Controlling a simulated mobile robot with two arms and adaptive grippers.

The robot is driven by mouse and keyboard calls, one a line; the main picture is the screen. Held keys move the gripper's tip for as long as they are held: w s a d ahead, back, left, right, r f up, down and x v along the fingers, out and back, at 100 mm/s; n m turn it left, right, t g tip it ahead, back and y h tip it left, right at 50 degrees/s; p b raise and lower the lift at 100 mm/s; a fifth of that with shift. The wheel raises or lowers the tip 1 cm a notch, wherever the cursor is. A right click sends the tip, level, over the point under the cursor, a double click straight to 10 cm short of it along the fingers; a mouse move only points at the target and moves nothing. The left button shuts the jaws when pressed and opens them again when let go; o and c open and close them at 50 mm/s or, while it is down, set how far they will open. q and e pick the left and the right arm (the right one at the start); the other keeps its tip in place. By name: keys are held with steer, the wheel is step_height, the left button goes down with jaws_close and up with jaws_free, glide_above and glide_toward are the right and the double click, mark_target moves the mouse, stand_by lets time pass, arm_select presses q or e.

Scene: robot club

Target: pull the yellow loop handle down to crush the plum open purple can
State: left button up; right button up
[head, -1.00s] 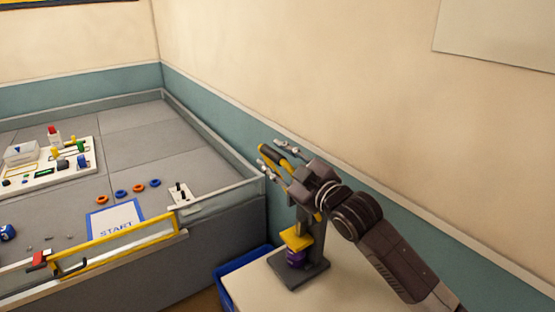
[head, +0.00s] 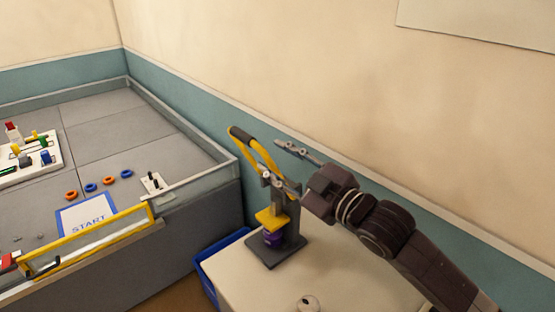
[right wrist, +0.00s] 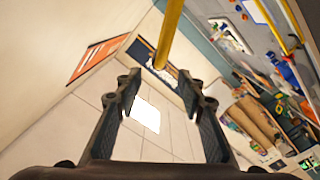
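The can crusher stands on a pale table, its yellow loop handle (head: 262,153) raised, with a dark grip (head: 240,133) at the top. The purple can (head: 273,239) sits upright low in the crusher, under the yellow press block (head: 270,219). My right gripper (head: 281,164) is open and empty, just right of the handle; one finger overlaps the crusher's upper part in the head view, and contact cannot be told. In the right wrist view a yellow bar (right wrist: 169,38), likely the handle, shows beyond the open fingers (right wrist: 168,94). My left gripper is not in view.
The pale table (head: 235,280) has a small round light object (head: 307,303) at its front. A blue bin (head: 207,272) is left of the table. A walled grey field (head: 105,145) with rings fills the left. The wall is close behind the crusher.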

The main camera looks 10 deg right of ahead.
steer(key=shift+c, duration=0.7)
steer(key=shift+w+f, duration=0.1)
steer(key=shift+w, duration=0.05)
steer(key=shift+c, duration=1.3)
steer(key=shift+w+d+f+m+b, duration=0.1)
steer(key=shift+w+f+m+b, duration=0.2)
steer(key=shift+m, duration=0.3)
steer(key=shift+c, duration=1.2)
steer(key=w+d+m+b, duration=0.1)
steer(key=m, duration=0.1)
steer(key=w+d+f+m+g+b, duration=0.1)
steer(key=m, duration=0.2)
steer(key=w+d+m+g+b, duration=0.1)
steer(key=m, duration=0.2)
steer(key=shift+w+f+y, duration=0.15)
steer(key=shift+f+y, duration=0.05)
steer(key=shift+y, duration=0.1)
jaws_close()
steer(key=w+d+r+m+g+y+b, duration=0.1)
steer(key=w+d+r+m+y+b, duration=0.2)
steer(key=m, duration=0.7)
steer(key=w+a+h+p, duration=0.1)
steer(key=w+a+p, duration=0.2)
steer(key=a+p, duration=0.3)
steer(key=shift+a+m, duration=0.3)
steer(key=shift+a, duration=1.3)
